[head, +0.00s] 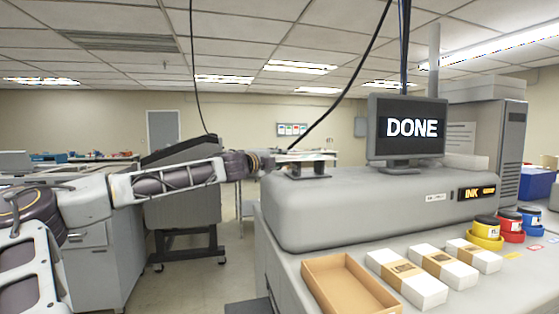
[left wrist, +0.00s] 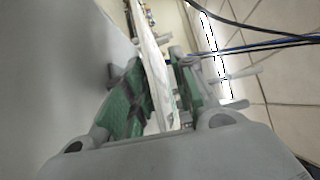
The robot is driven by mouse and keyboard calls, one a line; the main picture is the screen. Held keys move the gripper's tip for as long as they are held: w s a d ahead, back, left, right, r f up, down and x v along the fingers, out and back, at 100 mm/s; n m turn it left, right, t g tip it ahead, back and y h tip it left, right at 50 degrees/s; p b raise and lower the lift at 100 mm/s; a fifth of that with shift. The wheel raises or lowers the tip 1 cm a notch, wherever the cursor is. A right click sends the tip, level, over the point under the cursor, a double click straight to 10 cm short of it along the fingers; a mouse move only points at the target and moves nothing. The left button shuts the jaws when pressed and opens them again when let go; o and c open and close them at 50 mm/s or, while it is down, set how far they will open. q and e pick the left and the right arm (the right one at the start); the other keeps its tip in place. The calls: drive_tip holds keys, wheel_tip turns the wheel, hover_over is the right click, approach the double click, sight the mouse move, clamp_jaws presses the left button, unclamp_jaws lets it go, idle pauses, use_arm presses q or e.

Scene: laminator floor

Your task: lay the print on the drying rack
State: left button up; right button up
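A pale thin sheet, probably the print (left wrist: 157,72), runs between the green-padded fingers of my left gripper (left wrist: 158,85) in the left wrist view. The fingers stand apart, with a gap visible beside the sheet. In the head view my left gripper (head: 264,163) is at the far left end of the grey printer (head: 360,210), beside a white flat piece (head: 305,156) over a dark stand. The printer's screen (head: 406,128) reads DONE. I cannot clearly make out a drying rack. My right gripper is not in view.
An open cardboard tray (head: 312,268), several white banded boxes (head: 408,276) and ink pots (head: 486,230) stand on the counter before the printer. A dark wheeled machine (head: 180,210) stands behind my left arm. Cables hang from the ceiling. Some floor (head: 205,280) is clear.

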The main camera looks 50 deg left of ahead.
use_arm(q)
drive_tip(key=shift+v, duration=0.95)
drive_tip(key=shift+s+b, duration=0.35)
drive_tip(key=shift+s, duration=0.25)
drive_tip(key=b+v, duration=0.1)
drive_tip(key=v, duration=0.7)
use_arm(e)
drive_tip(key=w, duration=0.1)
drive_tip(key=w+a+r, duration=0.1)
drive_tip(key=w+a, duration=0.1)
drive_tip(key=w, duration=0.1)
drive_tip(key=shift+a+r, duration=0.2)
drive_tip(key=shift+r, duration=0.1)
